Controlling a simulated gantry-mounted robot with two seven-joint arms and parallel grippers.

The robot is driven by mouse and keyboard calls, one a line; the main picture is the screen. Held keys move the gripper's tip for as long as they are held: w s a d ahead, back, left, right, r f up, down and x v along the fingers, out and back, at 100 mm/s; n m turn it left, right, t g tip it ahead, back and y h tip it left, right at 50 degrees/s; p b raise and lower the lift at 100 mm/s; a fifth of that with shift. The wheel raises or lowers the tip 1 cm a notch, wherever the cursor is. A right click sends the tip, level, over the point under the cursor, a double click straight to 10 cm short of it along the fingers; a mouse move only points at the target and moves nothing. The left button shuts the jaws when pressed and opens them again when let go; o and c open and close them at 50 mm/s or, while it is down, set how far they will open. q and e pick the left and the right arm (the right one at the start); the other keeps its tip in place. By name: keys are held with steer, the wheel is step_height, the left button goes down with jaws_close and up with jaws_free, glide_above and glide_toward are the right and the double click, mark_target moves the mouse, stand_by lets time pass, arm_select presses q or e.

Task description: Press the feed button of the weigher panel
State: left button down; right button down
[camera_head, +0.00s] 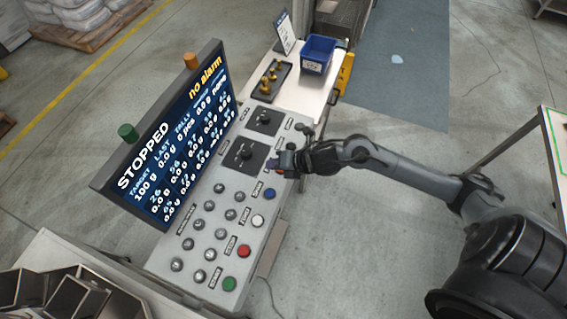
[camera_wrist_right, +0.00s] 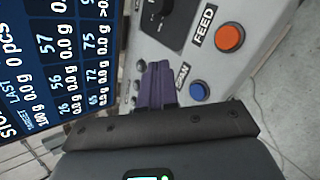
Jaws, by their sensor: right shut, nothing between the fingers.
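The weigher panel (camera_head: 222,235) is a grey sloped console with a screen (camera_head: 170,150) reading STOPPED and "no alarm". In the right wrist view the feed button (camera_wrist_right: 229,37) is orange-red, round, and labelled FEED. In the head view I cannot see it; my right gripper covers that part of the panel. My right gripper (camera_head: 273,166) is shut and empty over the panel's right side. In the wrist view its purple fingers (camera_wrist_right: 158,84) are left of and below the feed button, beside the blue button (camera_wrist_right: 199,90). I cannot tell whether they touch the panel. My left gripper is not in view.
White (camera_head: 257,221), red (camera_head: 244,250) and green (camera_head: 229,284) buttons line the panel's right edge, with several knobs to their left. Behind stands a table with a blue bin (camera_head: 317,55) and a black tray (camera_head: 270,80).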

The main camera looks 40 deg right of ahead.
steer(key=d+r+n, duration=0.2)
steer(key=d+n, duration=0.1)
steer(key=w+d+n+g+y, duration=0.1)
steer(key=d+n, duration=0.1)
steer(key=shift+w+r+p, duration=0.1)
steer(key=shift+r+p, duration=0.2)
steer(key=shift+r, duration=0.1)
steer(key=shift+f, duration=0.15)
step_height(320, 180, down, 7)
steer(key=b, duration=0.5)
steer(key=shift+f+b, duration=0.2)
steer(key=shift+b, duration=0.15)
steer(key=shift+f+b, duration=0.5)
steer(key=shift+f, duration=0.05)
stand_by(1.1)
steer(key=shift+f, duration=0.1)
